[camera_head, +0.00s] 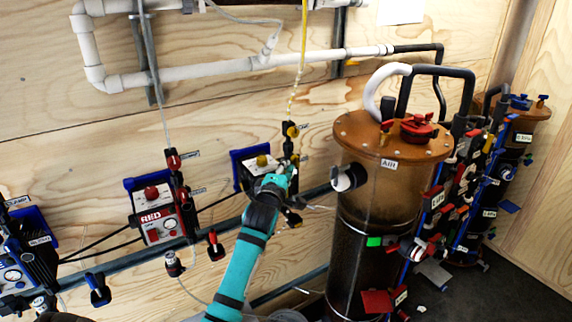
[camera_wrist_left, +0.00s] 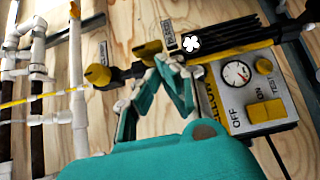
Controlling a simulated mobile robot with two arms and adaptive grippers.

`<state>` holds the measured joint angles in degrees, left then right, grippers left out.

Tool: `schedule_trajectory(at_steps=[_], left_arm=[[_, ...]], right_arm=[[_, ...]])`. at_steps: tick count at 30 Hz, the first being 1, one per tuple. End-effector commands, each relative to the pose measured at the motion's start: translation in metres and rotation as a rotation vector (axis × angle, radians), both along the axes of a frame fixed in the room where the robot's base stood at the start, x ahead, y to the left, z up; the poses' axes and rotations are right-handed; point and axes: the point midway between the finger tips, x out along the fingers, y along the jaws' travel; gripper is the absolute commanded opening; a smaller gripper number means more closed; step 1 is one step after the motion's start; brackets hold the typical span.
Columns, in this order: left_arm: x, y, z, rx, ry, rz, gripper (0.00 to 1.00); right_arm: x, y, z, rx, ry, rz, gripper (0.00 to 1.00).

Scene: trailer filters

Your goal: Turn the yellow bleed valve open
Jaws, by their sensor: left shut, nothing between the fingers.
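Several yellow knobs sit along a black valve line on the wooden wall, and I cannot read which label marks the bleed valve. One yellow valve knob (camera_wrist_left: 148,50) is just beyond my left fingertips; I cannot tell whether they touch it. Another yellow knob (camera_wrist_left: 98,75) is to its left; it also shows in the head view (camera_head: 291,130), above my gripper. My left gripper (camera_head: 284,172) is shut and empty at the valve line; its teal fingers (camera_wrist_left: 160,66) also show in the wrist view. The gripper hides part of the valve line in the head view. My right gripper is not in view.
The yellow control box (camera_wrist_left: 238,90) with a gauge is beside the valve line. A red control box (camera_head: 160,220) is further left. A large brown-topped filter tank (camera_head: 385,140) stands close right of my gripper. White pipes (camera_head: 220,68) run above.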

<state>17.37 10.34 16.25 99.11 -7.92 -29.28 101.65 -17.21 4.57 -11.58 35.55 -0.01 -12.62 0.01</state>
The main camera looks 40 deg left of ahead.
Motion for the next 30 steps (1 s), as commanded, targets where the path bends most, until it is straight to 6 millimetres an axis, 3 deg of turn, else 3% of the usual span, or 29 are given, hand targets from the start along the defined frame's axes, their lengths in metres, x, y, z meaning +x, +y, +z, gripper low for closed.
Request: schedule_trajectory(at_steps=[13, 30], left_arm=[[0.003, -0.002, -0.001, 0.000, -0.002, 0.000, 0.00], [0.004, -0.002, -0.006, -0.038, -0.091, 0.000, 0.00]], right_arm=[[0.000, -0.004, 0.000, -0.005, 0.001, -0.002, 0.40], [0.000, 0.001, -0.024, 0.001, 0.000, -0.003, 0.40]])
